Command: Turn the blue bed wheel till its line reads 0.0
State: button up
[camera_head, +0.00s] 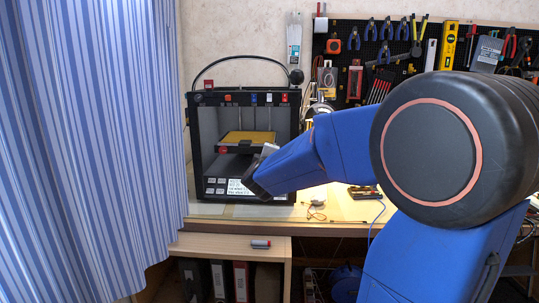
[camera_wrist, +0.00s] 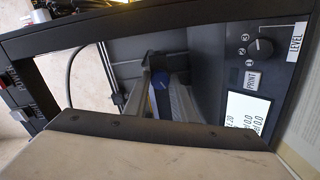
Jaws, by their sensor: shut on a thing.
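The blue bed wheel (camera_wrist: 161,84) shows in the wrist view between my two grey fingers, with a short light line on its face. My gripper (camera_wrist: 166,92) is shut on it. In the head view my gripper (camera_head: 268,150) reaches the right front of the black printer (camera_head: 196,150), and the wheel is hidden behind it. The printer's display (camera_wrist: 248,110) is cut off by my gripper housing; I can make out a 20 and two lines ending in 0.0. The yellow bed plate (camera_head: 248,137) sits inside the printer, above a red wheel (camera_head: 222,150).
A selector knob (camera_wrist: 260,47) and a PRINT button (camera_wrist: 253,80) sit close to the display. A striped curtain (camera_head: 90,140) hangs left of the printer. Small parts and wires lie on the bench to the right. A pegboard of tools (camera_head: 400,55) hangs behind.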

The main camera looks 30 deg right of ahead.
dwell(0.3)
jog(key=o, duration=1.1)
jog(key=shift+c, duration=0.2)
jog(key=shift+a, duration=0.1)
jog(key=v, duration=1.7)
jog(key=shift+s, duration=0.15)
jog(key=shift+a+f, duration=0.1)
jog(key=shift+f, duration=0.05)
